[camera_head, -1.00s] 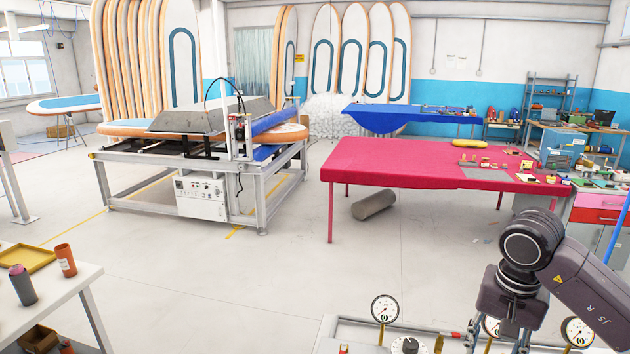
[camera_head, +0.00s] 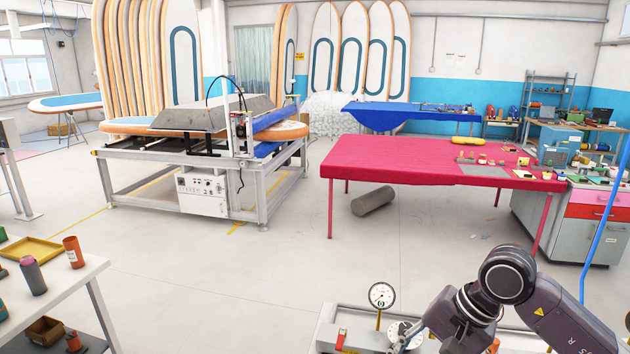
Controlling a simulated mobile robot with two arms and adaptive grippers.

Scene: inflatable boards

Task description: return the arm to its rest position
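My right arm comes in from the lower right, its dark wrist and links bent over the pressure-gauge bench (camera_head: 328,334) at the bottom. The end of my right gripper (camera_head: 402,345) shows only in part at the lower edge, in front of the bench's gauges, and its fingers are too cut off to judge. One dial gauge (camera_head: 381,296) stands clear to the left of the arm; another is partly hidden behind the gripper. My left arm and gripper are out of view.
A board press machine (camera_head: 203,192) is at left. A white table (camera_head: 60,285) with cans is at lower left. The floor between is clear.

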